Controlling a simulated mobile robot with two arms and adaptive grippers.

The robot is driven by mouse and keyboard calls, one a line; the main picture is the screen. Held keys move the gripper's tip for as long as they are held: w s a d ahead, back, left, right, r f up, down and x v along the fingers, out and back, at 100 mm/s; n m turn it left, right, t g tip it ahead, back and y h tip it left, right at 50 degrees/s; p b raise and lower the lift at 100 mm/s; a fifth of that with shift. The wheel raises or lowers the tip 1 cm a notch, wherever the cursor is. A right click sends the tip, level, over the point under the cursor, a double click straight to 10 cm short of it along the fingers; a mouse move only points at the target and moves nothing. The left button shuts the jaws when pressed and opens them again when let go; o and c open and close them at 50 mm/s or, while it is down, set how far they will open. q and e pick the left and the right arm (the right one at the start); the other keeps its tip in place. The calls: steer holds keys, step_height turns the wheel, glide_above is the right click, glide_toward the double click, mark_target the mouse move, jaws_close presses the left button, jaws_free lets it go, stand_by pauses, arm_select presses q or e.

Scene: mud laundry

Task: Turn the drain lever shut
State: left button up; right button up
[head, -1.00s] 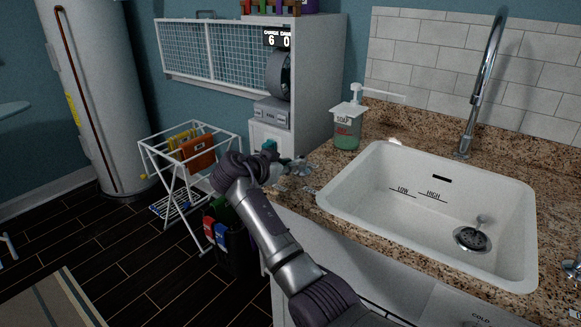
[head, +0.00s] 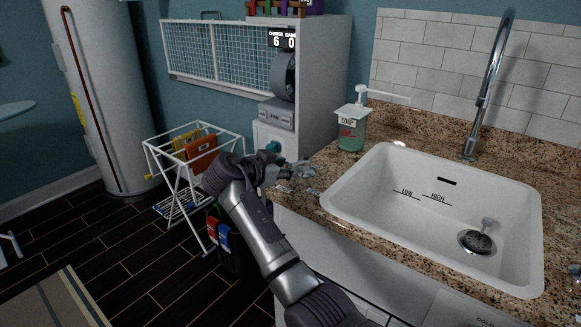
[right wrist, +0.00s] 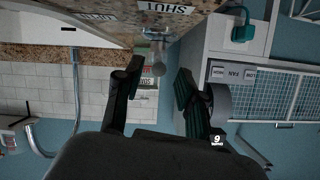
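My right gripper (head: 282,172) is above the counter's left end in the head view, left of the sink (head: 335,190). In the right wrist view its two dark fingers (right wrist: 160,72) are apart with a gap between them. In the head view the lever is hard to separate from the gripper. The round drain (head: 478,242) is in the sink floor. My left gripper is out of view.
A soap bottle (head: 351,133) stands on the granite counter behind the gripper. The tall faucet (head: 482,100) is at the sink's back. A grey cabinet (head: 325,80) and a white drying rack (head: 180,165) stand to the left.

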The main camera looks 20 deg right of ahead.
steer(key=v, duration=0.9)
